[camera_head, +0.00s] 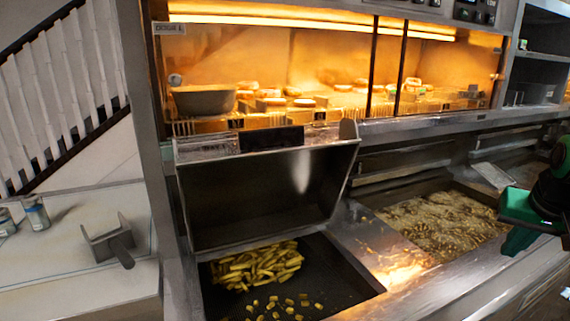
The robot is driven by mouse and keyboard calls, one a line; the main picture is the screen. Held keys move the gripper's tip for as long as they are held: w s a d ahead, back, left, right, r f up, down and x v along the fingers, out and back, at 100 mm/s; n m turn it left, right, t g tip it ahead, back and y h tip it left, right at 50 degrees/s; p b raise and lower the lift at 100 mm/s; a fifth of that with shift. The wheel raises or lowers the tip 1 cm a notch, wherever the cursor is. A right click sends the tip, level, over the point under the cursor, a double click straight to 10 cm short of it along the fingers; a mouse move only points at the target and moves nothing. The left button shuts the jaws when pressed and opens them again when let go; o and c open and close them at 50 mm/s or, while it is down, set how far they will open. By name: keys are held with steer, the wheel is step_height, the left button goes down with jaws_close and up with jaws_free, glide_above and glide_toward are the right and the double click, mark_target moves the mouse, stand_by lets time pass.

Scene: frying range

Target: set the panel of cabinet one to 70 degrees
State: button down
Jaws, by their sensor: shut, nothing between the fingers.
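A lit warming cabinet (300,57) with an orange glow spans the back, with food inside behind upright dark frames. A small label (170,28) is at its upper left; I cannot read it surely. A dark control panel (475,12) with small buttons shows at the top right edge, partly cut off by the frame; no reading is legible. I cannot tell which panel belongs to cabinet one. My gripper (520,208), green and dark, is at the right edge, over the fryer front. It is shut and empty, apart from both cabinet and panel.
Below the cabinet, a metal hopper (265,190) stands over a dark tray (345,285) with fries. A fryer vat (435,220) with bubbling oil lies right of it. A scoop (110,243) is on the left counter. Shelves (540,70) stand at right.

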steer(key=s+a+f+g+y, duration=0.1)
steer(key=s+a+f+g, duration=0.1)
steer(key=s, duration=0.6)
steer(key=s+a+f+g+y, duration=0.1)
steer(key=s+a+f+g, duration=0.2)
steer(key=s+f, duration=0.3)
steer(key=s+a, duration=0.1)
steer(key=s, duration=0.1)
steer(key=shift+s+a+f+y, duration=0.15)
steer(key=shift+s+y, duration=0.25)
steer(key=shift+w+f, duration=0.25)
steer(key=shift+w, duration=0.4)
